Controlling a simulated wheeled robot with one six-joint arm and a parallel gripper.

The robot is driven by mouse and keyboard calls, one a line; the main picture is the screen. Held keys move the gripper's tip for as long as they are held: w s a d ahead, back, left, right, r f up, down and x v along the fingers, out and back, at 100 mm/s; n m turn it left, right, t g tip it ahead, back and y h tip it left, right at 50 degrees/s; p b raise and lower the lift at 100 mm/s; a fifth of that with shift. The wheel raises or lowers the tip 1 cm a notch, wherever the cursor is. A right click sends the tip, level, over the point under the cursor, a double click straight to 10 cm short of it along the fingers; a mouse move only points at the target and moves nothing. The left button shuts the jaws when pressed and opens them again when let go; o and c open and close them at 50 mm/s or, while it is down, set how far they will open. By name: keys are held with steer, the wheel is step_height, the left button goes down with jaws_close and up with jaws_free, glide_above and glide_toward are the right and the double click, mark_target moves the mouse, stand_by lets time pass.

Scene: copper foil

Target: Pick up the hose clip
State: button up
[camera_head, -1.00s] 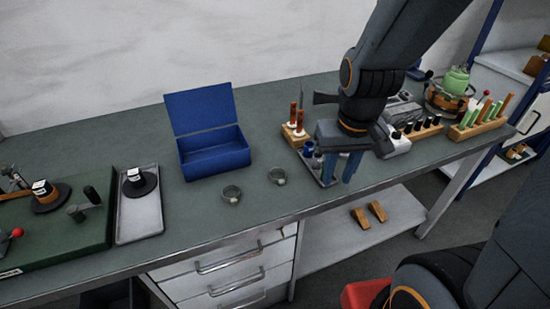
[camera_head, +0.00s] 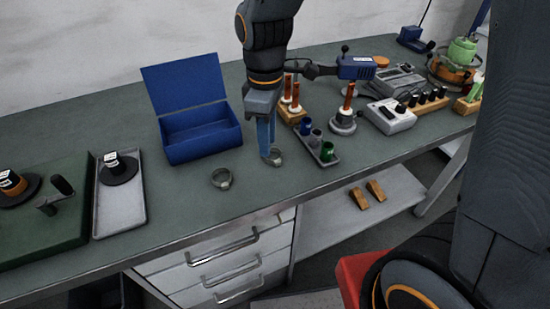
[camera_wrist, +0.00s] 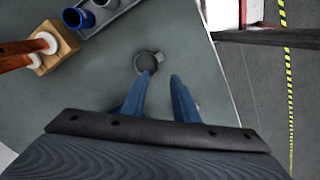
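Two grey ring-shaped hose clips lie on the bench. One hose clip (camera_head: 222,179) lies in front of the blue box. The other hose clip (camera_head: 279,159) lies to its right, close to my gripper's fingertips. My gripper (camera_head: 267,156) points down with two blue fingers. In the wrist view my gripper (camera_wrist: 163,75) is open, with a gap between the fingertips and nothing held. A hose clip (camera_wrist: 159,60) shows just past the left fingertip, which overlaps its near edge in the picture; I cannot tell whether they touch.
An open blue box (camera_head: 204,151) stands left of my gripper. A small tray (camera_head: 327,162) with coloured pots and a wooden block (camera_head: 294,118) with orange-handled tools stand to the right. A grey tray (camera_head: 103,217) is at left. The bench front is clear.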

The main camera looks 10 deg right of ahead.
mark_target(270, 159)
steer(key=shift+w+d+f+p, duration=0.15)
steer(key=shift+f+p, duration=0.15)
steer(key=shift+f, duration=1.1)
steer(key=shift+w+d+f+p, duration=0.15)
steer(key=shift+f+p, duration=0.1)
steer(key=shift+f, duration=1.15)
jaws_close()
